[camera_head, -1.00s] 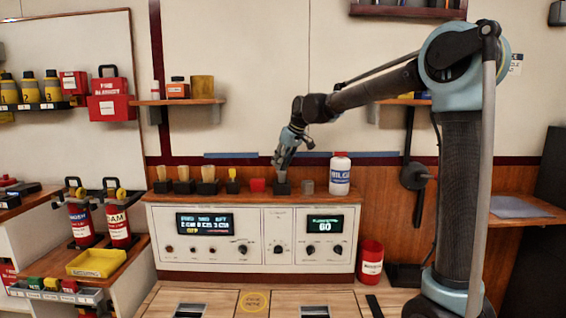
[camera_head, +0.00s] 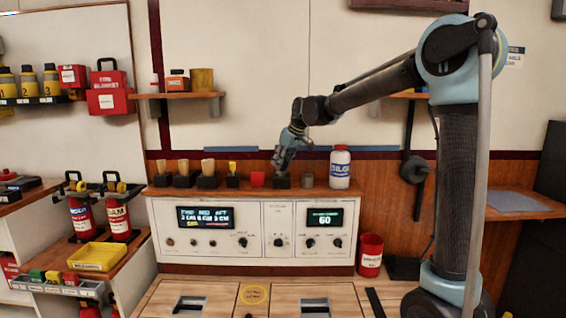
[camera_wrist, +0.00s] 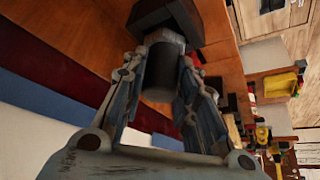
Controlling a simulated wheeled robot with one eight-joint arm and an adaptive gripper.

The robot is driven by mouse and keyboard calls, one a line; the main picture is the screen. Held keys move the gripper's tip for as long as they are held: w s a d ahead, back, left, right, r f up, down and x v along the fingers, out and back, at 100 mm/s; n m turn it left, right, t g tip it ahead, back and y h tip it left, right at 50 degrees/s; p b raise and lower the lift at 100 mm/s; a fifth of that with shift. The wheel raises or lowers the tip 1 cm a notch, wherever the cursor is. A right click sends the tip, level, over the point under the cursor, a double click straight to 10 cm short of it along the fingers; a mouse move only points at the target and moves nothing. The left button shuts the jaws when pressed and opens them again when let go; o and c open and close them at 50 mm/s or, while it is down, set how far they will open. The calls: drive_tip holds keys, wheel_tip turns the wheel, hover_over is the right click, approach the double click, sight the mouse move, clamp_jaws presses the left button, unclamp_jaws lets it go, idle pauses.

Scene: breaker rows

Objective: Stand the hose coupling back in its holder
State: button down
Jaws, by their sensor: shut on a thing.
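My gripper (camera_head: 284,166) points down over a small black holder (camera_head: 282,183) on the ledge above the control panel. In the wrist view, my gripper (camera_wrist: 158,72) is shut on the hose coupling (camera_wrist: 160,76), a dark cylinder with a grey ribbed end. The coupling's grey end is against or partly in the opening of the black square holder (camera_wrist: 182,28). I cannot tell how deep it sits. In the head view the coupling is too small to make out clearly between my fingers and the holder.
A grey cylinder (camera_head: 307,181) and a white bottle (camera_head: 340,168) stand close on the right. The control panel (camera_head: 252,232) lies below the ledge.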

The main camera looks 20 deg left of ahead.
drive_tip(key=shift+f, duration=0.3)
drive_tip(key=shift+f, duration=0.3)
drive_tip(key=c, duration=1.2)
unclamp_jaws()
drive_tip(key=shift+r, duration=0.1)
drive_tip(key=v, duration=1.1)
drive_tip(key=shift+s+d+r, duration=0.1)
drive_tip(key=shift+d+r, duration=0.1)
drive_tip(key=shift+r, duration=0.15)
